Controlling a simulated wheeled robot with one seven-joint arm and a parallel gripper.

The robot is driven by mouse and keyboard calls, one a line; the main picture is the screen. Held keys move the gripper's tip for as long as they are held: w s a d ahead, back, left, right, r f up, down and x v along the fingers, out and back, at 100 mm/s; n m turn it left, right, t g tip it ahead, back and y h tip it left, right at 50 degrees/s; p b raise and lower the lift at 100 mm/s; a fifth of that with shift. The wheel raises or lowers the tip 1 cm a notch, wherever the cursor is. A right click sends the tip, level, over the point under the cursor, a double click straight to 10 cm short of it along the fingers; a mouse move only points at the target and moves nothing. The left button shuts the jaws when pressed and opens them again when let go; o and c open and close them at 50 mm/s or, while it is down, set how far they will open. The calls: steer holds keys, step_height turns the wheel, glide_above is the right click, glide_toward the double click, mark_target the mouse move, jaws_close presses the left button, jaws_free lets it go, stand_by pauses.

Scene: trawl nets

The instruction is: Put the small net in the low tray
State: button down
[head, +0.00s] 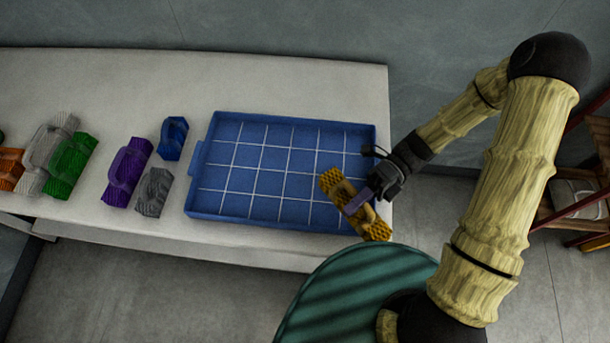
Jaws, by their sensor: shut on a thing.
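My gripper (364,197) is shut on a yellow net roll (332,184), gripping it near its middle by what looks like its handle. The yellow net is tilted and shows over the front right corner of the low blue tray (196,172). Whether it touches the tray's rim or hangs above it I cannot tell. The tray is shallow, with white grid lines on its floor, and looks empty. A small blue net (173,138) and a small grey net (154,192) lie on the table left of the tray.
The pale table (300,85) also bears purple (126,174), green (72,166), light grey (44,150) and orange (8,170) nets at the left. Free table lies behind the tray. A wooden rack (575,200) stands at the far right.

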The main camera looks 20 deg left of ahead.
mark_target(340, 179)
steer(key=w+a+m+t+y+b, duration=0.1)
steer(key=w+a+m+t+y, duration=0.1)
steer(key=w, duration=0.1)
steer(key=w+a+r+m+t+y+b, duration=0.1)
steer(key=w+a+m+t+y+b, duration=0.1)
steer(key=w+a+m+y, duration=0.1)
steer(key=shift+w+a+r, duration=0.1)
steer(key=shift+a+r, duration=0.05)
steer(key=shift+a, duration=0.05)
steer(key=w+a+r+m+t+y+b, duration=0.1)
steer(key=w+a+r+m+t+y, duration=0.1)
steer(key=w+m+t, duration=0.1)
steer(key=shift+w+r+m+t+y+b, duration=0.3)
steer(key=shift+w+t, duration=0.4)
steer(key=shift+w, duration=0.4)
steer(key=shift+f, duration=0.15)
step_height(340, 179, down, 6)
steer(key=shift+b, duration=0.35)
steer(key=shift+f, duration=0.15)
steer(key=shift+f, duration=1.8)
